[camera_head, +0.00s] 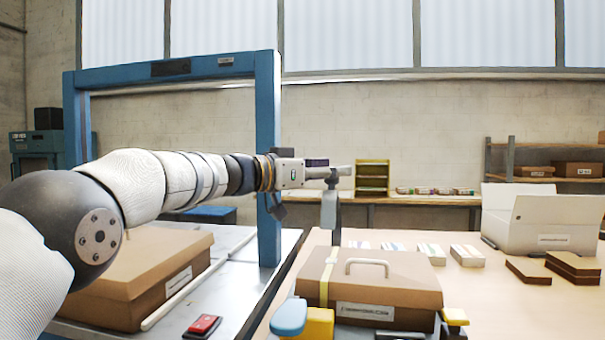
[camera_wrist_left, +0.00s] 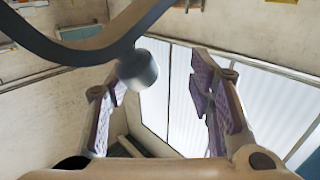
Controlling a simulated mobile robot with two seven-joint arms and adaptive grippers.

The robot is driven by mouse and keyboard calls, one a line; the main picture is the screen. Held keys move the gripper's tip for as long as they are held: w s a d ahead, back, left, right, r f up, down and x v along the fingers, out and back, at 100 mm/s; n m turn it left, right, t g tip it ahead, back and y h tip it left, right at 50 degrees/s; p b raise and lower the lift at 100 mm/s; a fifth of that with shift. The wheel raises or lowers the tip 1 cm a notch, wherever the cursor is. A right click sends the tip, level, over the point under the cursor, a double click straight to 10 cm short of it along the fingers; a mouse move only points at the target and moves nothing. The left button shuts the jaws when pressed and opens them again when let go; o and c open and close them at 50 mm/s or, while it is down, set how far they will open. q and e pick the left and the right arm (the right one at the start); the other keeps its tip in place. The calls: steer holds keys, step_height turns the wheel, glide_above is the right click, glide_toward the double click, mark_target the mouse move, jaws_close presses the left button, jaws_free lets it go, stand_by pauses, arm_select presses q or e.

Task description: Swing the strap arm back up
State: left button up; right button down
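My left gripper (camera_head: 328,172) reaches in from the left, level, above the brown case with a handle (camera_head: 370,275). A grey upright lever (camera_head: 330,208), which looks like the strap arm, stands at its fingertips, behind the case. In the left wrist view the gripper (camera_wrist_left: 160,100) is open, with purple pads apart. A dark bent bar (camera_wrist_left: 95,50) with a grey round knob (camera_wrist_left: 138,72) crosses in front of the fingers. The knob shows between them, nearer the left finger; I cannot tell whether they touch. My right gripper is not in view.
A blue frame (camera_head: 268,130) stands over a metal bench with another brown case (camera_head: 140,275). A red switch (camera_head: 203,325) is at the front. An open white box (camera_head: 545,220) and card stacks lie right.

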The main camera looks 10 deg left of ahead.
arm_select(q)
steer(key=v, duration=1)
steer(key=shift+s+a, duration=0.2)
steer(key=shift+a, duration=0.1)
